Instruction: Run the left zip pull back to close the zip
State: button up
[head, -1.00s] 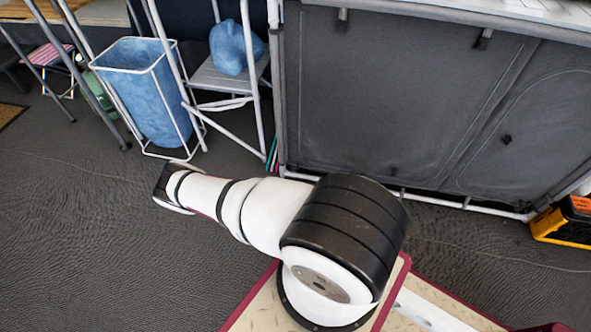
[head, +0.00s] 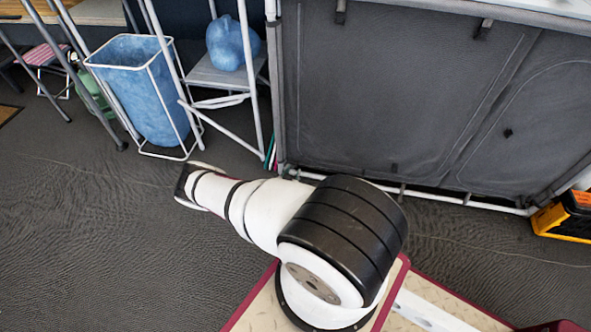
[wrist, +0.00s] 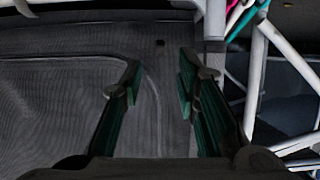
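The dark grey fabric cabinet front (head: 390,90) fills the upper right of the head view, with seam or zip lines on its panels. A small dark tab (head: 508,133) sits on its right panel. In the wrist view, a small dark square (wrist: 160,43) shows on the fabric (wrist: 60,100), beyond the fingertips and near a curved seam; I cannot tell whether it is the left zip pull. My gripper (wrist: 160,78) is open and empty, its two green-padded fingers apart in front of the fabric. The head view shows my arm but not the fingers.
White frame poles (wrist: 280,50) stand right of my gripper in the wrist view. In the head view, a blue bin (head: 150,90) and a grey step stool (head: 220,75) with a blue bundle (head: 230,42) stand left of the cabinet. A yellow-black crate (head: 568,217) is at right.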

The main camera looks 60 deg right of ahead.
aim_at(296, 164)
jog(key=b+x, duration=0.2)
jog(key=x, duration=0.4)
jog(key=shift+a, duration=0.1)
grip_shut()
